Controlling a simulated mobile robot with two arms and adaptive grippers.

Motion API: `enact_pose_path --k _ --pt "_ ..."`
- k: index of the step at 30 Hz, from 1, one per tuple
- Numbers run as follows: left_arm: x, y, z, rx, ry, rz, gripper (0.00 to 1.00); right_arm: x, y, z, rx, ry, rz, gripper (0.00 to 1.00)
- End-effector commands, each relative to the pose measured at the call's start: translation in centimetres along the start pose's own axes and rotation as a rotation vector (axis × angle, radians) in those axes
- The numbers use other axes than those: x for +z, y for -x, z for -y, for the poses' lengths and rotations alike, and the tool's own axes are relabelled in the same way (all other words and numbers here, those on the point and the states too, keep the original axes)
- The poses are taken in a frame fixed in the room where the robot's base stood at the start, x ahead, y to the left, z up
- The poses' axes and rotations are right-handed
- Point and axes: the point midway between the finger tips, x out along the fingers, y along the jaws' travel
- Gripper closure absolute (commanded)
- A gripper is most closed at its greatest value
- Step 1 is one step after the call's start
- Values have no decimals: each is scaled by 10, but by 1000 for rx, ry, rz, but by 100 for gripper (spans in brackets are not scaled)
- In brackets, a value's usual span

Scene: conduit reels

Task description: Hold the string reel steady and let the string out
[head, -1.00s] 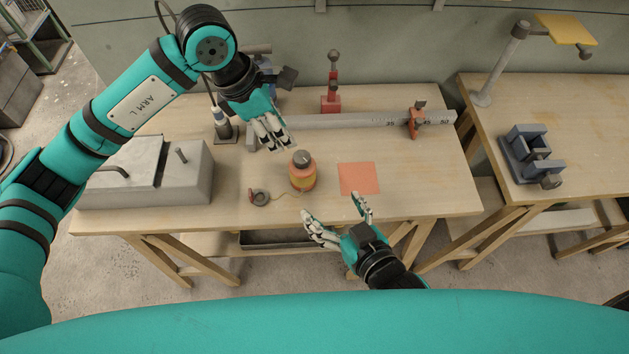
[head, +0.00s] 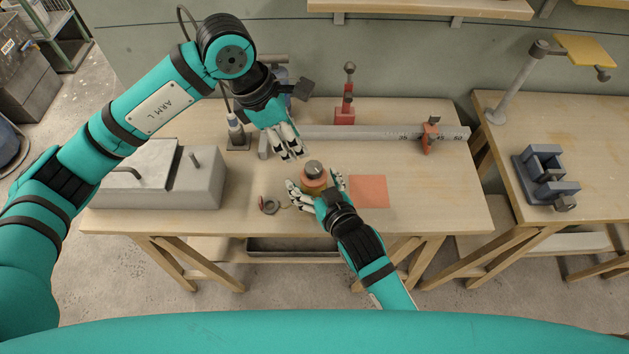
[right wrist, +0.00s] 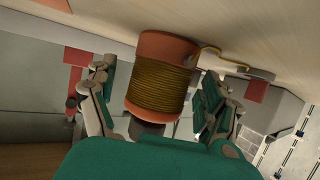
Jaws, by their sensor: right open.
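The string reel (head: 313,171) stands upright on the workbench, orange-red with a grey knob on top. In the right wrist view, the reel (right wrist: 158,90) shows yellow-brown string wound round its middle. My left gripper (head: 292,157) hangs empty behind and left of the reel. Its finger opening is unclear from above.
An orange-red square (head: 368,191) lies right of the reel. A grey block with a handle (head: 200,185) stands at the left. A long grey rule (head: 375,132) with red clamps runs along the back. A blue-grey vise (head: 545,170) is on the right bench.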

Motion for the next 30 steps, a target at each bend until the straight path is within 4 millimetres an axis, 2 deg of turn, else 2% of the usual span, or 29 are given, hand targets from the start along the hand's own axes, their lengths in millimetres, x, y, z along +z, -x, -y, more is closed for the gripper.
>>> enact_pose_path --k 5,6,21,26,30 --pt "0 0 0 0 0 0 62 0 0 0 0 0 0 16" --pt "0 0 0 0 0 0 62 0 0 0 0 0 0 19" --pt "0 0 0 0 0 0 62 0 0 0 0 0 0 84" --pt "2 0 0 -3 -46 -7 41 0 0 0 0 0 0 84" --pt "12 1 1 -17 -249 -40 41 0 0 0 0 0 0 84"
